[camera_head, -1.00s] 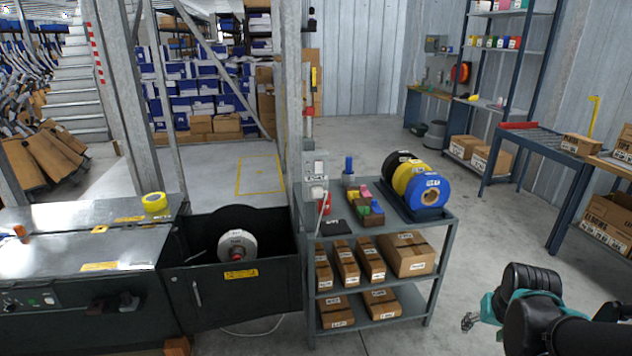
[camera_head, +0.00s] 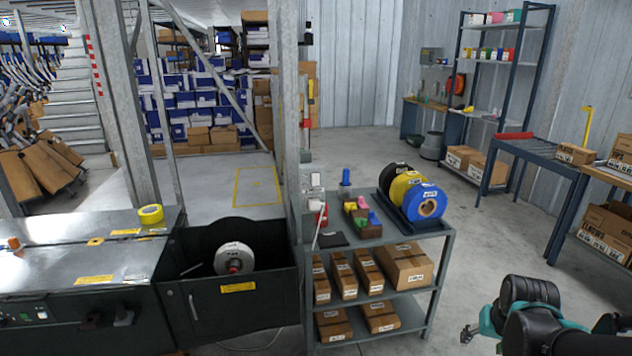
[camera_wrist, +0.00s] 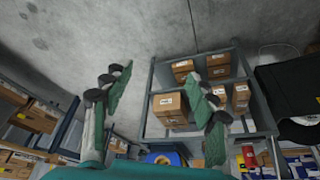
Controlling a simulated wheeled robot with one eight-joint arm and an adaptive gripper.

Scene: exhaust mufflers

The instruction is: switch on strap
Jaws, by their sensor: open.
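The strapping machine is a dark bench (camera_head: 75,290) at the left of the head view. My gripper (camera_head: 470,333) is low at the right of the head view, far from the machine. In the wrist view my gripper (camera_wrist: 159,70) has its two green fingers spread apart, with nothing held between them.
A grey cart (camera_head: 440,270) with boxes and blue, yellow and black reels (camera_head: 425,202) stands between my arm and the machine. A steel post (camera_head: 288,120) rises behind the bin. A blue-framed table (camera_head: 535,150) is at the right. Floor right of the cart is clear.

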